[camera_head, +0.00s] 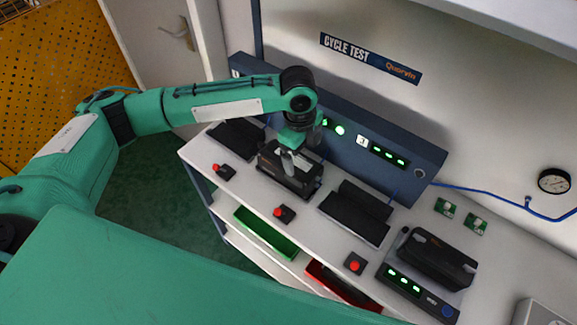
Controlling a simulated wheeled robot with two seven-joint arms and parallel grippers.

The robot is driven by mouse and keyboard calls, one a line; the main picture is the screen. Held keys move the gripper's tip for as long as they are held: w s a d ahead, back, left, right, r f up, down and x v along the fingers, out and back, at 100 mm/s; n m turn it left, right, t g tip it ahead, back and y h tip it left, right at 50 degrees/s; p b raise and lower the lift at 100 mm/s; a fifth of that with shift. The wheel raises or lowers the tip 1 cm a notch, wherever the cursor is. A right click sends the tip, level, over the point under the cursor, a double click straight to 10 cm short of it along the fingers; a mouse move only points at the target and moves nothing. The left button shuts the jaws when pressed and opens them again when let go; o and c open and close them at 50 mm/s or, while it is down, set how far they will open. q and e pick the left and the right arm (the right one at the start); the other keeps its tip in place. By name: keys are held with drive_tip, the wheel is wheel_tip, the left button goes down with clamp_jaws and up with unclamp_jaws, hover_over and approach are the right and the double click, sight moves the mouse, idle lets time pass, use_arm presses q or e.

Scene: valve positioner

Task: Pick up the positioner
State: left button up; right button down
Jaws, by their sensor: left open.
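A dark, box-shaped positioner (291,180) sits in the middle station of the white bench. My left gripper (293,160) points down right at its top, with its jaws open. The pale fingers overlap the positioner's upper part in the picture, and I cannot tell whether they touch it. A similar dark positioner (435,260) lies at the right on a unit with green displays. My right gripper is not in view.
Dark empty cradles stand left (236,138) and right (354,215) of the middle station. Red buttons (285,214) line the bench front. A blue panel (350,150) runs behind. Below are a green bin (266,235) and a red bin (340,285).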

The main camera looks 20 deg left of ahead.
use_arm(q)
drive_tip(key=w+a+r+y, duration=0.1)
drive_tip(key=w+a+r, duration=0.2)
drive_tip(key=a, duration=0.2)
drive_tip(key=f, duration=0.2)
drive_tip(key=f+p, duration=0.1)
drive_tip(key=f, duration=0.2)
drive_tip(key=f+p, duration=0.1)
drive_tip(key=f, duration=0.2)
drive_tip(key=shift+w, duration=0.25)
drive_tip(key=shift+f+p, duration=0.45)
drive_tip(key=shift+p, duration=0.15)
wheel_tip(320, 180, down, 4)
drive_tip(key=shift+d+r+p, duration=0.1)
drive_tip(key=shift+r+p, duration=0.15)
drive_tip(key=shift+p, duration=0.65)
drive_tip(key=shift+f, duration=0.5)
drive_tip(key=c, duration=1.8)
drive_tip(key=shift+w+r, duration=0.1)
drive_tip(key=shift+w, duration=0.05)
drive_tip(key=shift+c, duration=0.6)
